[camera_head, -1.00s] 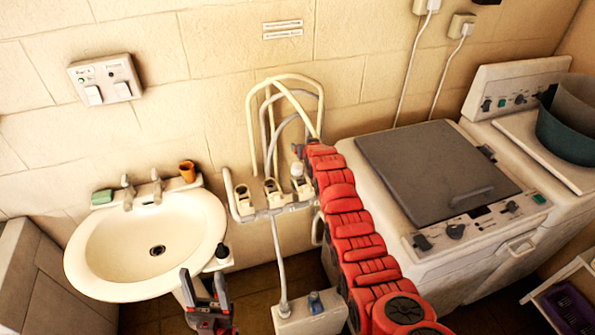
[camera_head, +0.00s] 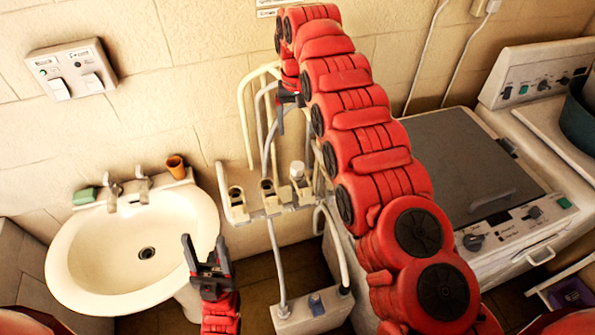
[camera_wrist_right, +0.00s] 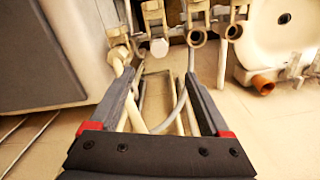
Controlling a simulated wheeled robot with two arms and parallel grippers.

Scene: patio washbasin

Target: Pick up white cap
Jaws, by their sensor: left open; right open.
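The white cap (camera_head: 297,169) sits on the right outlet of the pipe fitting on the wall, between basin and washing machine. In the right wrist view, a white cap (camera_wrist_right: 159,47) shows just beyond and between the fingertips, apart from them. My right gripper (camera_head: 282,118) is raised in front of the wall, above the cap, pointing down. Its open, empty fingers (camera_wrist_right: 160,78) show in the right wrist view. My left gripper (camera_head: 205,248) is open and empty, pointing up at the basin's right edge.
The washbasin (camera_head: 95,255) is at left with an orange cup (camera_head: 176,166) and green soap (camera_head: 84,196). Pale curved hoses (camera_head: 243,110) rise behind the fitting. The washing machine (camera_head: 465,165) stands at right. A box (camera_head: 312,312) sits below the fitting.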

